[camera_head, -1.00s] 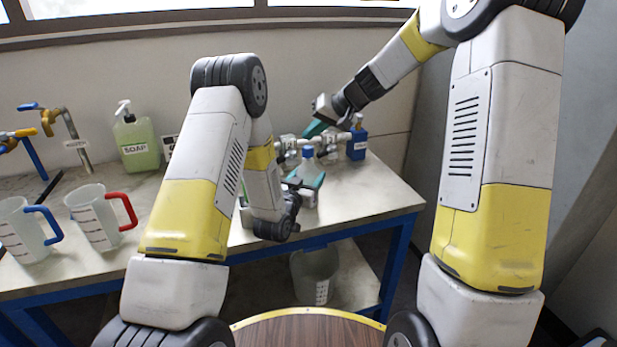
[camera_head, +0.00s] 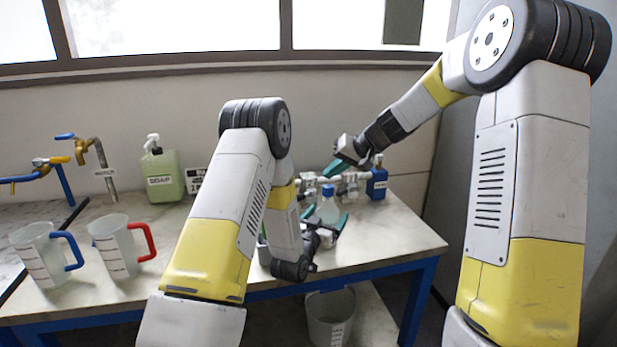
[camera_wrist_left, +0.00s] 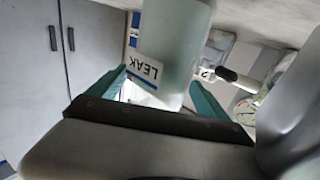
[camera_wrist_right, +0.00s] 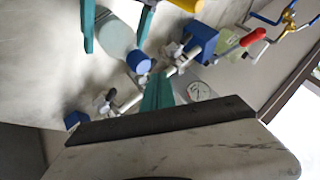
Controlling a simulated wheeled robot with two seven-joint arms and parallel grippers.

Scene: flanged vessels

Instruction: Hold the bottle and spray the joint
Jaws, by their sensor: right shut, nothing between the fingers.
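A clear spray bottle (camera_head: 327,209) with a blue cap stands near the table's front edge. It shows in the left wrist view (camera_wrist_left: 172,50) beside a LEAK label and in the right wrist view (camera_wrist_right: 115,35). My left gripper (camera_head: 326,228) is open, its teal fingers on either side of the bottle, with small gaps seeming to show. The pipe joint (camera_head: 350,183), with metal flanges, lies behind the bottle; it shows in the right wrist view (camera_wrist_right: 183,62). My right gripper (camera_head: 335,168) is shut and empty, just above the pipework, partly hiding it.
A green SOAP bottle (camera_head: 162,172), two measuring jugs (camera_head: 112,248) (camera_head: 42,257) and taps (camera_head: 85,160) are at the left. A bin (camera_head: 330,315) sits below. The table's right front is clear.

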